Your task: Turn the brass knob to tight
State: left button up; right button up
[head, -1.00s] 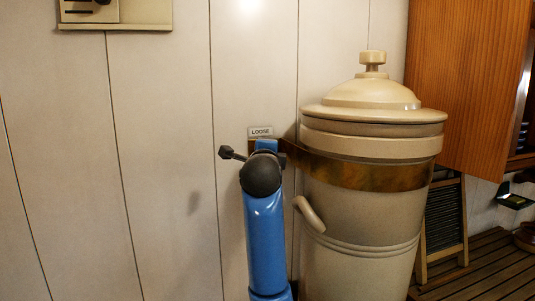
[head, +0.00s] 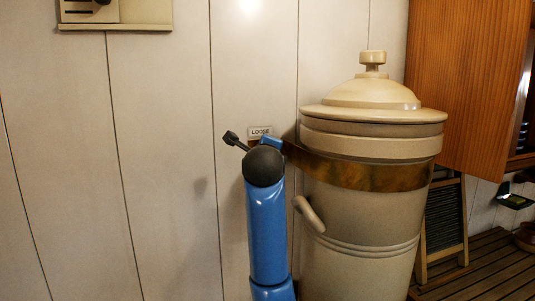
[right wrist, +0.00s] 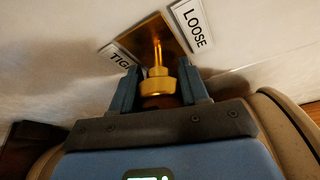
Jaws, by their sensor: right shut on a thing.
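In the right wrist view the brass knob (right wrist: 157,86) sits on a stem in front of a square brass plate (right wrist: 172,35) on the pale wall. My right gripper (right wrist: 161,82) is shut on the knob, a finger on each side. A white LOOSE label (right wrist: 189,22) is right of the plate, and a TIGHT label (right wrist: 124,58), partly hidden by a finger, is at its left. In the head view the LOOSE label (head: 260,132) shows above my blue right arm, which hides the knob. My left gripper is in neither current view.
A large lidded stoneware crock (head: 365,240) with a brass strap (head: 350,174) stands just right of my right arm. A wooden cabinet door (head: 465,80) and slatted counter (head: 475,265) are farther right.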

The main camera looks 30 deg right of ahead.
jog(key=o, duration=1)
jog(key=shift+s+a+b, duration=0.35)
jog(key=shift+s+b, duration=0.05)
jog(key=shift+s, duration=0.1)
jog(key=b+v, duration=0.3)
jog(key=v, duration=0.6)
jog(key=shift+s+a, duration=0.15)
jog(key=shift+s, duration=0.05)
jog(key=shift+r, duration=0.1)
